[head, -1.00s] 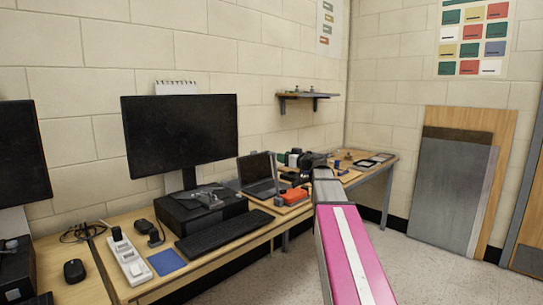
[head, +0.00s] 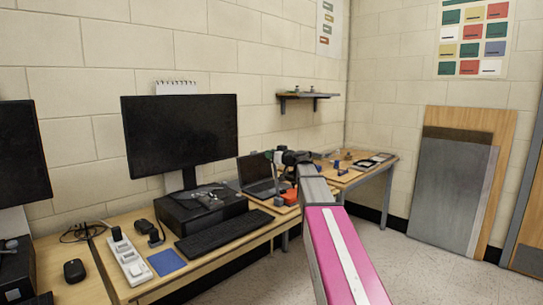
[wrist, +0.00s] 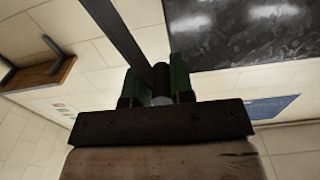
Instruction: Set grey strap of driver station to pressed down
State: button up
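The driver station shows in the head view as an open laptop (head: 257,172) on a wooden board, with a red-orange block (head: 289,196) at its right. My gripper (head: 287,157) is above the right side of the laptop, small and partly merged with dark parts. In the wrist view my gripper (wrist: 157,88) shows two green fingers. A long dark grey bar (wrist: 122,35) runs from the top edge down to them, with a dark round end between the fingers. It may be the grey strap; I cannot tell whether the fingers touch it. The strap is not clear in the head view.
A monitor (head: 181,133), a keyboard (head: 224,232) and a power strip (head: 130,258) are on the nearer desk. A wall shelf (head: 308,96) is above the station. Small items lie on the far table (head: 345,178). Boards (head: 453,190) lean at the right; the floor before them is clear.

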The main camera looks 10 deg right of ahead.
grip_shut()
jog(key=shift+w+d+r, duration=0.1)
jog(key=shift+w+d, duration=0.15)
jog(key=shift+d, duration=0.05)
jog(key=w+d+f+m, duration=0.4)
jog(key=w+d+m, duration=0.55)
jog(key=d, duration=0.45)
jog(key=w+d+f+m, duration=0.2)
jog(key=f, duration=0.2)
jog(key=w+d+f+m, duration=0.2)
jog(key=d+f+m, duration=0.1)
jog(key=f, duration=0.2)
jog(key=w+d+f+m, duration=0.2)
jog(key=f+m, duration=0.1)
jog(key=f, duration=0.1)
jog(key=shift+d+f, duration=0.3)
jog(key=shift+f, duration=0.05)
jog(key=shift+w+d+f+m, duration=0.15)
jog(key=shift+f+m, duration=0.5)
jog(key=shift+f, duration=0.25)
